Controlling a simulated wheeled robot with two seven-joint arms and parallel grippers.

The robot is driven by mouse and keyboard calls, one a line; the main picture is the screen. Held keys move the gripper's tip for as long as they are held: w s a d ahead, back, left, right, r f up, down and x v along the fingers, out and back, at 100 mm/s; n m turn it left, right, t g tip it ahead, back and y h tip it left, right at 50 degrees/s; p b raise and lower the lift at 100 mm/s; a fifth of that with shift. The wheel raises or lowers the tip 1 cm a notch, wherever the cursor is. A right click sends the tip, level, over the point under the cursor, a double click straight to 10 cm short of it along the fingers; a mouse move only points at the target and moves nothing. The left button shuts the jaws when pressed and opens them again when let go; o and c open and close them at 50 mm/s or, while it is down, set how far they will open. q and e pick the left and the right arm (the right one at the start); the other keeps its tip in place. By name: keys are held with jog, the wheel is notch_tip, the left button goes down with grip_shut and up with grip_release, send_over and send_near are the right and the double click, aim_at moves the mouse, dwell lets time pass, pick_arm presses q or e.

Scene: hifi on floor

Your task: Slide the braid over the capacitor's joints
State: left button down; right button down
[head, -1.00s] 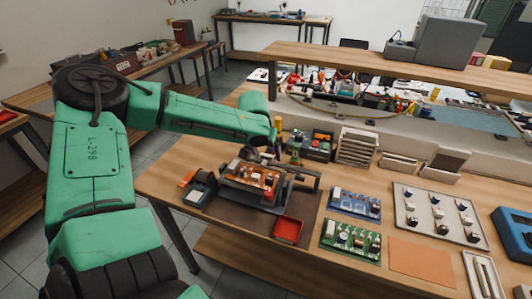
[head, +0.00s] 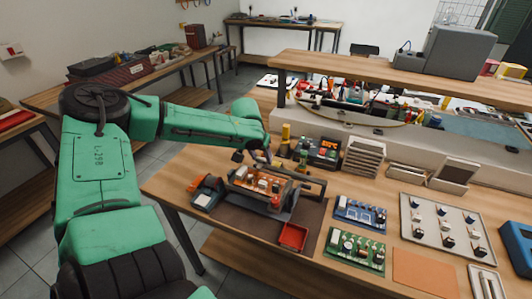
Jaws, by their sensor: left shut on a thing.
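An orange-brown circuit board (head: 262,181) with several small parts is held in a dark frame on a brown mat (head: 240,222). The capacitor and its joints are too small to tell apart from the other parts. My left gripper (head: 259,160) is at the far edge of the board, just above it, with its fingers pointing down. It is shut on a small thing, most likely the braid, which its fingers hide. I cannot tell whether the thing touches the board. My right gripper is not in view.
A red tray (head: 293,235) sits at the mat's front right. A dark tool stand (head: 207,193) is left of the board. A blue board (head: 359,213) and a green board (head: 355,250) lie to the right, near a pale tray (head: 444,227). A shelf overhangs the back.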

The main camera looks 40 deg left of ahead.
pick_arm(q)
jog(key=shift+a+r, duration=0.1)
jog(key=shift+a, duration=0.05)
jog(key=shift+c, duration=1.2)
grip_release()
jog(key=shift+s+a, duration=0.1)
jog(key=shift+a, duration=0.05)
